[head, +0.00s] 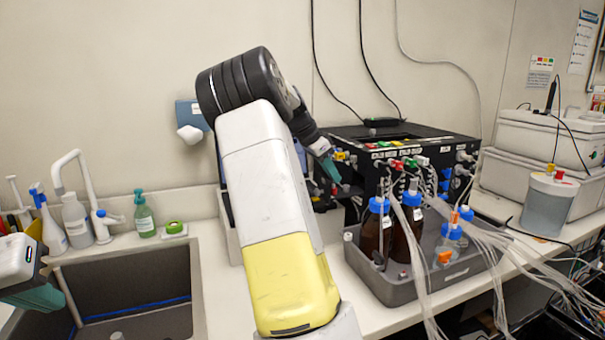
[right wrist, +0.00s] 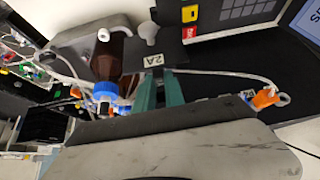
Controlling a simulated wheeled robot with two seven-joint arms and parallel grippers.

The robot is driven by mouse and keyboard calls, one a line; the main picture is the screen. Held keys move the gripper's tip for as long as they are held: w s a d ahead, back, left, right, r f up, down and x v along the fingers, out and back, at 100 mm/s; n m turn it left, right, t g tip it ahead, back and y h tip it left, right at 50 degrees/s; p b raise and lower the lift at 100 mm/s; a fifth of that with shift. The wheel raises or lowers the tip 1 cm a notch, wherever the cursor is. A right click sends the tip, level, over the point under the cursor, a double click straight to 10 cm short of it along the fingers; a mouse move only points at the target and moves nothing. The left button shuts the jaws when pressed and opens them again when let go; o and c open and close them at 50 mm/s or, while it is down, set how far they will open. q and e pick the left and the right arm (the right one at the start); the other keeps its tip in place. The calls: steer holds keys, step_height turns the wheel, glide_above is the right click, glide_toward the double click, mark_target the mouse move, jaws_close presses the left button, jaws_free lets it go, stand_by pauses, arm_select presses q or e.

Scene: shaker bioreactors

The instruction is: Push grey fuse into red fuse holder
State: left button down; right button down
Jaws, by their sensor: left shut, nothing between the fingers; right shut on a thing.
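My right gripper (head: 333,168) has teal fingers and is at the left end of the black bioreactor unit in the head view. In the right wrist view its fingers (right wrist: 160,88) are shut on a dark grey piece labelled 2A (right wrist: 154,59), which appears to be the grey fuse. A pale grey knob (right wrist: 150,35) shows just beyond the label. A red square part (right wrist: 190,32) is beside a yellow one on the black unit and may be the red fuse holder; its opening is not discernible. My left gripper (head: 38,299) is shut and empty by the sink.
The black unit (head: 445,145) carries several coloured connectors and tubes. A grey tray (head: 428,287) with blue-capped brown bottles stands in front of it. An orange tag (right wrist: 265,97) with a ring lies right of the fingers in the wrist view. The sink (head: 140,295) is at left.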

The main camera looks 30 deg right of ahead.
steer(key=shift+f, duration=0.8)
stand_by(0.7)
steer(key=c, duration=1.3)
jaws_free()
steer(key=shift+c, duration=0.2)
steer(key=v, duration=0.8)
steer(key=shift+d, duration=0.1)
steer(key=shift+f, duration=0.1)
